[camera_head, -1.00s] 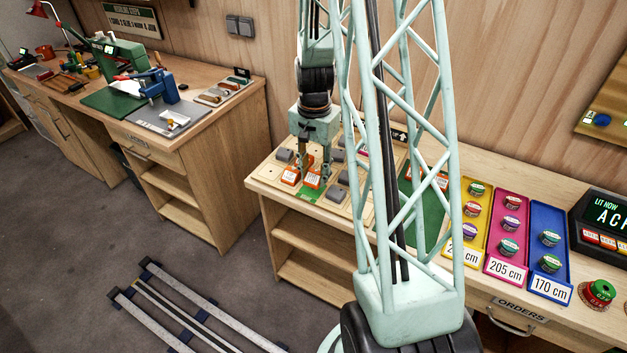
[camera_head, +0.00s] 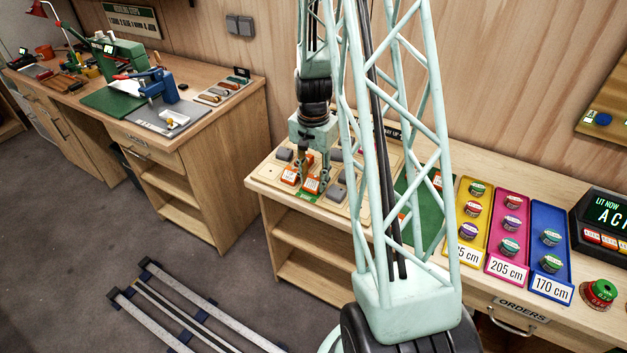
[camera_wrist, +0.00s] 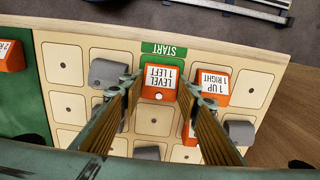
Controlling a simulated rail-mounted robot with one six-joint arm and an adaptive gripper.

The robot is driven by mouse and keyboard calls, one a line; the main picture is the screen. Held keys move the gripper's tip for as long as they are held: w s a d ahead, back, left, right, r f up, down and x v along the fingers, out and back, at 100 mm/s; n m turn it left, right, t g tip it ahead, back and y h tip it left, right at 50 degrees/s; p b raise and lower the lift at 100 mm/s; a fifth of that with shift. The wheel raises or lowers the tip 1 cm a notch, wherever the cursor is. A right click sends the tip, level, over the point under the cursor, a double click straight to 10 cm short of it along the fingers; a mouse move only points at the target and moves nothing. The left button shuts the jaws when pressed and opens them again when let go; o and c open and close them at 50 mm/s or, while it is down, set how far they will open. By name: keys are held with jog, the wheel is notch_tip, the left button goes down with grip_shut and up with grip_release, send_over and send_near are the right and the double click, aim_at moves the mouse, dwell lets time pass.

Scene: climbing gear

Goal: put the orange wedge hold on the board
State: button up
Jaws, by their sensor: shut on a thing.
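My gripper (camera_head: 314,174) is over the board (camera_head: 265,183), a pale grid of square cells. It is shut on an orange wedge hold (camera_head: 312,185), one finger on each side. In the wrist view the held orange wedge hold (camera_wrist: 162,82) is labelled "LEVEL 1 LEFT" and lies in front of the green START strip (camera_wrist: 165,50). I cannot tell whether it rests on the board. A second orange hold (camera_wrist: 214,87), labelled "1 UP 1 RIGHT", sits beside it. My right finger partly hides another orange piece (camera_wrist: 187,134).
Grey blocks (camera_wrist: 108,73) stand on several board cells, another (camera_wrist: 240,133) at the right. A green mat (camera_head: 420,207) with orange holds lies right of the board. Yellow, pink (camera_head: 507,270) and blue trays hold round tins farther right. Bare cells lie around the grey blocks.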

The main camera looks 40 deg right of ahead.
aim_at(313, 180)
jog(key=shift+f, duration=0.15)
jog(key=o, duration=0.6)
jog(key=shift+c, duration=0.2)
jog(key=shift+r, duration=0.2)
notch_tip(313, 180, up, 12)
jog(key=p, duration=0.1)
dwell(0.6)
dwell(0.5)
